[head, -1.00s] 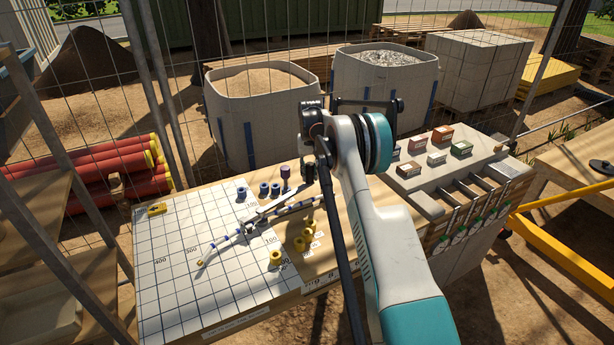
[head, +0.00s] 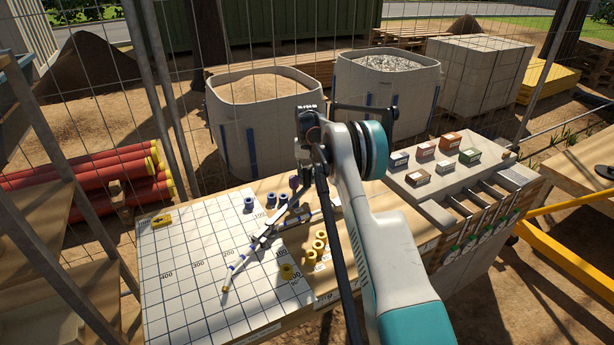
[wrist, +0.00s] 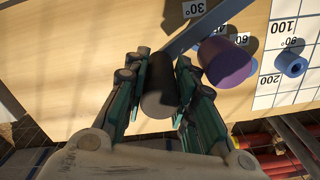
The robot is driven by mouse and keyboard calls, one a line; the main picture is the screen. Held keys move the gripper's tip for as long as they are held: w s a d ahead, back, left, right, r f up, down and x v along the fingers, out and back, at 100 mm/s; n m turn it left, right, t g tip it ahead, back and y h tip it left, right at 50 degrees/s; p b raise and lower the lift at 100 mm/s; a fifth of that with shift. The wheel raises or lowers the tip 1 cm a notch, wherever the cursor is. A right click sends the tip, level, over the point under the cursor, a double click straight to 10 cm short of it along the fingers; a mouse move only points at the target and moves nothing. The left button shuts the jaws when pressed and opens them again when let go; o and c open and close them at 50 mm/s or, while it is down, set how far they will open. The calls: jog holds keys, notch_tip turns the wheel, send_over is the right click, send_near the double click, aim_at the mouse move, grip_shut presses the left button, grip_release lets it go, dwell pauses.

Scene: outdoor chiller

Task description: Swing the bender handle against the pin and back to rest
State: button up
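In the wrist view the fingers of my gripper (wrist: 162,64) close on both sides of a dark cylindrical grip (wrist: 160,88). The grip sits at the end of the grey bar of the bender handle (wrist: 204,30), which runs to the upper right. A purple cylinder (wrist: 226,62) stands close beside the grip on the right; which part is the pin is not clear. In the head view the handle bar (head: 274,228) slants across the bench and a pale rod with blue marks (head: 238,267) extends to the lower left. My arm hides the gripper there.
The gridded board (head: 190,300) fills the bench's left side. Blue collars (head: 271,199), yellow rings (head: 319,243) and a yellow tool (head: 161,220) lie on the bench. A grey organiser (head: 425,203) with small boxes stands at the right. A mesh fence runs behind.

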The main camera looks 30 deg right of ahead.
jog(key=o, duration=0.4)
jog(key=shift+a, duration=0.1)
jog(key=shift+r, duration=3.95)
